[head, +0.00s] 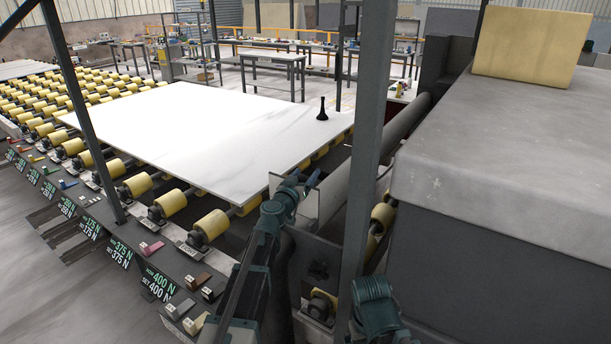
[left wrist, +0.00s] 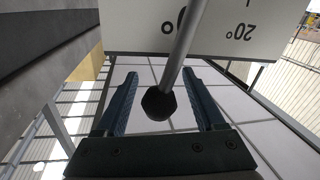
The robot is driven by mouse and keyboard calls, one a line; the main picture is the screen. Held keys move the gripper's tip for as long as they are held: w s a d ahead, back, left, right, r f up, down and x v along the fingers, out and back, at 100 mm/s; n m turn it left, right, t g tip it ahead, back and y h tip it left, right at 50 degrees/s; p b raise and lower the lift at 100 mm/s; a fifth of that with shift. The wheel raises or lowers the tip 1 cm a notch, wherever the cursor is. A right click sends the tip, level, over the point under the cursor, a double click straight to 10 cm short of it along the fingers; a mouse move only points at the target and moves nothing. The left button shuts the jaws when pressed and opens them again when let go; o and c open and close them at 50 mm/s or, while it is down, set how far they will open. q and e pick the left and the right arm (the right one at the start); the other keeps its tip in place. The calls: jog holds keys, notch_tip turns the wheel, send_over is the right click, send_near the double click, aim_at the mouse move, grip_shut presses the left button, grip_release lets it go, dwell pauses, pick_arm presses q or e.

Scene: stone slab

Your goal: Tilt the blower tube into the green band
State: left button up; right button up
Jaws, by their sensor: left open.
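A long dark grey tube (head: 405,120), apparently the blower tube, runs beside the end of the white slab. In the left wrist view a metal lever (left wrist: 184,48) with a black knob (left wrist: 159,104) stands in front of a white scale plate (left wrist: 220,38) marked 0° and 20°. The plate also shows edge-on in the head view (head: 307,205). My left gripper (head: 304,180) is at the plate. In the wrist view its open fingers (left wrist: 160,76) stand on either side of the knob; contact cannot be told. No green band shows. My right gripper is out of view.
The white slab (head: 200,130) lies on yellow rollers (head: 210,225), with a black cone-shaped object (head: 322,110) on it. A dark post (head: 368,130) rises close to my left gripper. A large grey machine housing (head: 500,150) fills the right side.

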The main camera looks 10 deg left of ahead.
pick_arm(q)
jog(key=shift+c, duration=0.2)
grip_shut()
jog(key=shift+w, duration=0.1)
dwell(1.2)
